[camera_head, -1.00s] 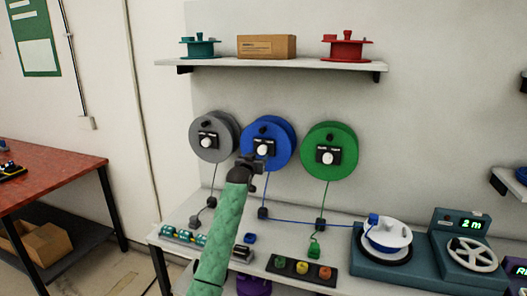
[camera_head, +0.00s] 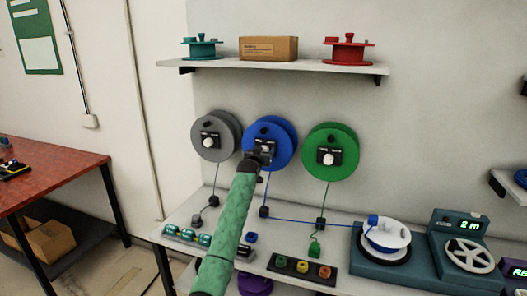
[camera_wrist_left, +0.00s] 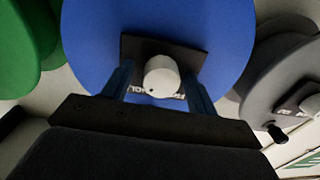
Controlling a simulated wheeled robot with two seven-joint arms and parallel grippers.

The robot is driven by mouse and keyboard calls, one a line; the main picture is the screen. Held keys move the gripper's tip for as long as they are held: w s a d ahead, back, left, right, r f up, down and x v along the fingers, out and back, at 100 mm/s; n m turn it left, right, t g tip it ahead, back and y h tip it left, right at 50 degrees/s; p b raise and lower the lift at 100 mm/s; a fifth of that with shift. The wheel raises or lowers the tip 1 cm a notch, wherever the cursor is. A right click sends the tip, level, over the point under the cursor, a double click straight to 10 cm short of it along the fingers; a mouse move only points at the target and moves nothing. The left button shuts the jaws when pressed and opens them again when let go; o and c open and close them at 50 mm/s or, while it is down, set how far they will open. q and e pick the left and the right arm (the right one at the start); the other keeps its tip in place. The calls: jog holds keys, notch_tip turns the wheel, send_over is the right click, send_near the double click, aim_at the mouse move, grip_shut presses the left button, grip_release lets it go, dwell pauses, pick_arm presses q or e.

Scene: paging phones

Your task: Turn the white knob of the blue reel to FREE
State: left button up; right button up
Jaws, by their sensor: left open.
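The blue reel (camera_head: 284,134) hangs on the wall between a grey reel and a green reel. In the left wrist view the blue reel (camera_wrist_left: 222,30) fills the middle, with its white knob (camera_wrist_left: 161,76) on a black plate (camera_wrist_left: 195,58). A label on the plate is partly hidden, and I cannot read the knob's setting. My left gripper (camera_head: 261,150) is in front of the reel and hides the knob in the head view. In the left wrist view the left gripper (camera_wrist_left: 159,84) is open, one finger on each side of the knob. Contact is not visible.
The grey reel (camera_head: 228,124) and green reel (camera_head: 330,133) are close on either side. A shelf (camera_head: 280,68) is above. The bench below bears a blue-white spool (camera_head: 390,235) on a machine, and colored buttons (camera_head: 302,267). A blue cord runs to the spool.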

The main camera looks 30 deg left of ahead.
pick_arm(q)
jog(key=shift+c, duration=0.2)
jog(key=c, duration=0.9)
jog(key=shift+c, duration=0.2)
